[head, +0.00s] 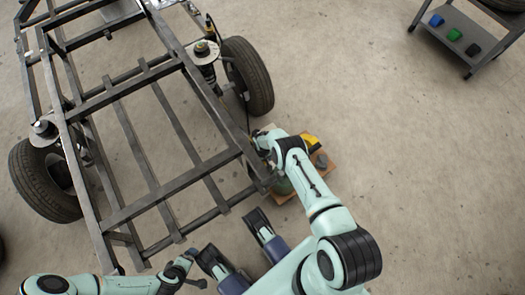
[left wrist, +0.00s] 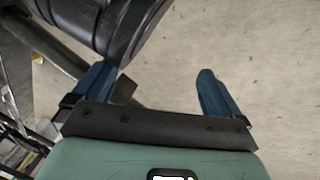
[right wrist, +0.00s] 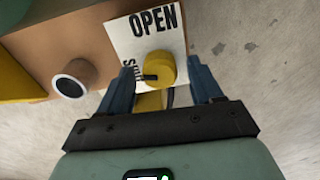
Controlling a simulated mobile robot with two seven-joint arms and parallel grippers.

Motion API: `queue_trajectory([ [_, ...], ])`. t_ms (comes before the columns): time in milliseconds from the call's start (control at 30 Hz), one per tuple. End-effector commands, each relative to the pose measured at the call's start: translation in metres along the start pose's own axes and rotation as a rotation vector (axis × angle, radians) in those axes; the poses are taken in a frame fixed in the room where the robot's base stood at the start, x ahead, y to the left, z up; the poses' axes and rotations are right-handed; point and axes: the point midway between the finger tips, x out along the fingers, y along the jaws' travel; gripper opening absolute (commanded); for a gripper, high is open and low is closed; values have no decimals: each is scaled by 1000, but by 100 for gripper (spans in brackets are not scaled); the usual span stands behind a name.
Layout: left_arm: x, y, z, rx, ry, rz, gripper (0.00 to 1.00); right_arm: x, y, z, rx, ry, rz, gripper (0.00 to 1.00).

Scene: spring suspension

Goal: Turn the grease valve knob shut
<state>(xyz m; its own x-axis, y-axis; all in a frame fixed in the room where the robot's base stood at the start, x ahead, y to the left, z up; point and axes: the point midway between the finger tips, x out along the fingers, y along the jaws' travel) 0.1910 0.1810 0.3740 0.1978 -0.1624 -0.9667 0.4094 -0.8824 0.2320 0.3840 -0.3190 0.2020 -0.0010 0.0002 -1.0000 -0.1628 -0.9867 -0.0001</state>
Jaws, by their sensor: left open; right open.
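The grease valve knob (right wrist: 164,66) is yellow and round with a dark mark at its lower left. It sits in front of a white card (right wrist: 135,38) reading OPEN above it. Other lettering to its left is partly hidden by a finger. My right gripper (right wrist: 163,75) is open, with its fingers on either side of the knob; I cannot tell whether they touch it. In the head view my right gripper is hidden behind its arm beside the frame's corner. My left gripper (left wrist: 158,82) is open and empty; it also shows low in the head view (head: 190,265).
A brown board (right wrist: 65,35) with a round pipe end (right wrist: 72,80) and a yellow part (right wrist: 15,80) lies left of the knob. The metal vehicle frame (head: 140,205) with wheels (head: 248,75) fills the left. A cart (head: 465,35) stands far right. Floor between is clear.

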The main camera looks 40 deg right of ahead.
Motion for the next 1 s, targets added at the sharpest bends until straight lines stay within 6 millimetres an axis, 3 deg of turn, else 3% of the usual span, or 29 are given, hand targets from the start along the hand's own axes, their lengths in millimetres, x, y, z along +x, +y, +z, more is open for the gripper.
queue_trajectory([
  [200, -25, 22, -20, 20, 65, 36, 99, -40, 0, -2, -1, 4, 1, 65],
  [533, -57, 30, 25, 33, -67, 44, 99, -110, 0, -1, -1, 4, 1, 65],
  [700, -63, 32, 35, 36, -98, 44, 99, -126, 0, -1, 0, 2, 0, 65],
  [1000, -64, 32, 38, 37, -106, 44, 99, -130, 0, 0, 0, 1, 0, 65],
])
